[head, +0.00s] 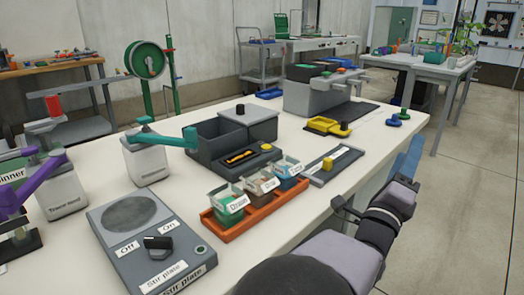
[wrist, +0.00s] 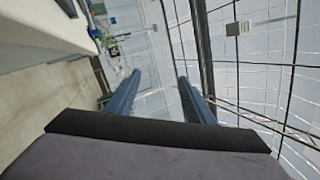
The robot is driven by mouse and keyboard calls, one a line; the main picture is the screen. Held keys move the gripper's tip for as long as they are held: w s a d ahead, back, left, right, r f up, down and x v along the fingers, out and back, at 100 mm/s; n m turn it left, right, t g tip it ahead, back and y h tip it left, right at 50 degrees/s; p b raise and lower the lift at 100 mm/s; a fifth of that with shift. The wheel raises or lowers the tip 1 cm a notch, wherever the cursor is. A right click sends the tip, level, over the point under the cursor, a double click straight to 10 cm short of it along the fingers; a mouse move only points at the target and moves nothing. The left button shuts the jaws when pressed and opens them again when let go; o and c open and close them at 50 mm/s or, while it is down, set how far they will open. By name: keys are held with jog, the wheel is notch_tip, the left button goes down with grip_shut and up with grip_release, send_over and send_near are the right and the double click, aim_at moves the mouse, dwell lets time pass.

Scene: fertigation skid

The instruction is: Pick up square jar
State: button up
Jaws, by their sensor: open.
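Several small clear jars with squarish rims stand in an orange tray (head: 256,222) on the bench, in the head view. One is a jar with green contents (head: 227,203) labelled "Drain". Beside it are a jar with brown contents (head: 259,184) and a jar with blue contents (head: 291,172); their labels are too small to read surely. I cannot tell which one is meant by the square jar. My gripper (head: 410,155) is beyond the bench's right edge, apart from the jars. In the wrist view my gripper (wrist: 160,77) has its two blue fingers apart, with nothing between them.
A stir plate (head: 150,235) lies left of the tray. A purple-armed and a teal-armed dispenser (head: 147,165) stand at left. Clear floor (head: 465,200) lies right of the bench.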

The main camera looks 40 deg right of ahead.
jog(key=w+a+r+n+t+y+p, duration=0.1)
jog(key=w+r+n+t+y+p, duration=0.2)
jog(key=w+n+p, duration=0.45)
jog(key=w+a+r+n+y+p, duration=0.1)
jog(key=w+r+n+y+p, duration=0.35)
jog(key=w+p, duration=0.6)
jog(key=w+a+r+n+t+y+p, duration=0.1)
jog(key=w+r+n+t+y+p, duration=0.15)
jog(key=w+n+p, duration=0.65)
jog(key=n+g+y+p, duration=0.8)
jog(key=n+y+p, duration=0.5)
jog(key=n+p, duration=0.5)
send_over(259, 188)
jog(key=w+d+p, duration=0.1)
jog(key=w+d, duration=0.1)
jog(key=w, duration=0.1)
notch_tip(259, 188, down, 7)
jog(key=shift+m, duration=0.4)
jog(key=shift+d+f+p, duration=0.15)
jog(key=shift+f+p, duration=0.45)
jog(key=shift+f, duration=1.2)
jog(key=shift+d+f+p, duration=0.1)
jog(key=shift+f+p, duration=0.5)
jog(key=shift+f, duration=1.15)
